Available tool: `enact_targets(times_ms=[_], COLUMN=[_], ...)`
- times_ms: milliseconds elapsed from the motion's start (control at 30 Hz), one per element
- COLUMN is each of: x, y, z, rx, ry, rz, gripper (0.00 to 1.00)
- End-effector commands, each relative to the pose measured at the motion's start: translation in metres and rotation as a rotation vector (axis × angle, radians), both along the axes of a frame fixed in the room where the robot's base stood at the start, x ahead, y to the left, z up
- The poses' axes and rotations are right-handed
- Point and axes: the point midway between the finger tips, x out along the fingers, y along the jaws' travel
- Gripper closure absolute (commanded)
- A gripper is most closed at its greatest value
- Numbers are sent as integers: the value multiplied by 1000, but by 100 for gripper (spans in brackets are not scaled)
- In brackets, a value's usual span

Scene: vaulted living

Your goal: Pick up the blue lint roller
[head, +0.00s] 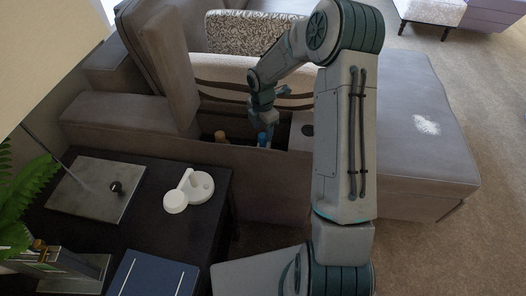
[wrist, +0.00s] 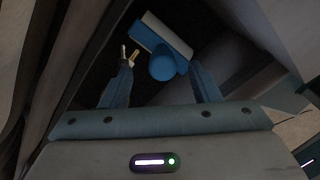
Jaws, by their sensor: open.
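The blue lint roller (wrist: 162,66) is in the wrist view, with its rounded blue end toward me and a blue and white head behind it. It also shows as a small blue shape in the head view (head: 262,137), in a dark recess of the sofa. My gripper (wrist: 161,72) is open, pointing down into the recess. One finger is on each side of the lint roller's rounded end, with visible gaps. In the head view my gripper (head: 264,128) is just above and around the roller; its fingertips are hard to make out.
The recess walls are close to my gripper. An orange-brown object (head: 220,136) stands left of the roller. Small metallic and gold items (wrist: 130,54) show near the left finger. A dark side table (head: 150,222) holds a white device (head: 189,191) and a blue book (head: 155,276).

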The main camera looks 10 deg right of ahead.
Motion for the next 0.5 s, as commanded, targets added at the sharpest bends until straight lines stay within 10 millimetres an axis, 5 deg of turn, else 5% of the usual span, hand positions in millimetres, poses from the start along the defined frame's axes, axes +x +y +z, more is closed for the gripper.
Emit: enact_targets(times_ms=[200,433,500], x=[-5,-4,-4], y=[2,2,2], z=[-33,-34,-34], rx=[0,0,0], ry=[2,0,1], rz=[0,0,0], gripper=[44,44,61])
